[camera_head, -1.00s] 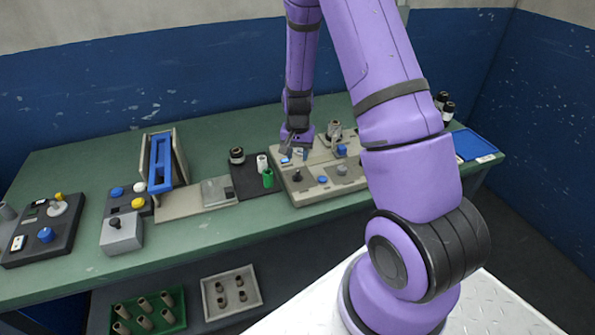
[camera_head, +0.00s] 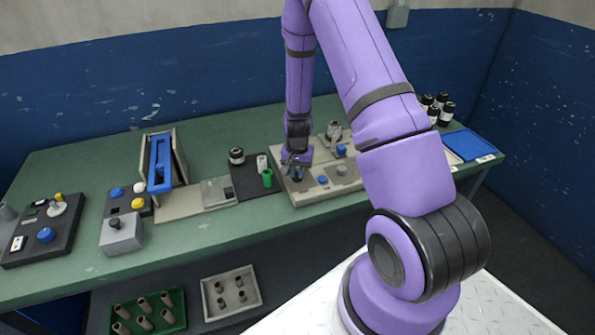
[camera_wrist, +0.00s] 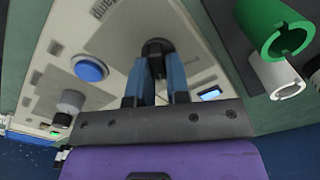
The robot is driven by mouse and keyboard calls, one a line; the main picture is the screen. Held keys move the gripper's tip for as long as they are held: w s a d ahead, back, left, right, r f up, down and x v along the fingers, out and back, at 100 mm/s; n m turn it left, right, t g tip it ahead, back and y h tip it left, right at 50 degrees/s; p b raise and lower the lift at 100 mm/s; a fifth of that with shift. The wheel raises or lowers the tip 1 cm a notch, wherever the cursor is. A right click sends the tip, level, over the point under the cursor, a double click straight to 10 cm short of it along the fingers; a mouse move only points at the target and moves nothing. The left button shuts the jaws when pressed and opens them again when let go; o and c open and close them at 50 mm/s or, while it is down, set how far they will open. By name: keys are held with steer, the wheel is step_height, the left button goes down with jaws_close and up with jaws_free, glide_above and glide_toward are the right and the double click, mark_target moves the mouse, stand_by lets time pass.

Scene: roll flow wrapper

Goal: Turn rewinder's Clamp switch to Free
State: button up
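The rewinder (camera_head: 312,190) is the beige panel unit on the right part of the bench. Its black Clamp switch (camera_wrist: 157,48) shows in the wrist view, near a partly cut-off "Clamp" label. My gripper (camera_head: 297,174) is down at the front left of the rewinder, over this switch. In the wrist view its two blue fingers (camera_wrist: 160,72) stand on either side of the black switch, with a narrow gap between them. I cannot tell whether they press on it. The switch's pointing direction is hidden.
A blue button (camera_wrist: 89,68) and a grey knob (camera_wrist: 71,101) sit beside the switch. A green roll (camera_head: 267,178) and a white roll (camera_head: 262,164) stand just left of the rewinder. A blue tray (camera_head: 470,144) lies at the bench's right end.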

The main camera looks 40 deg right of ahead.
jaws_close()
steer(key=shift+n, duration=0.4)
steer(key=n, duration=0.4)
steer(key=shift+w+a+n, duration=0.1)
steer(key=shift+a+n, duration=0.05)
steer(key=shift+n, duration=0.15)
steer(key=n, duration=0.6)
steer(key=shift+a, duration=0.2)
steer(key=shift+n, duration=0.4)
steer(key=o, duration=0.5)
jaws_free()
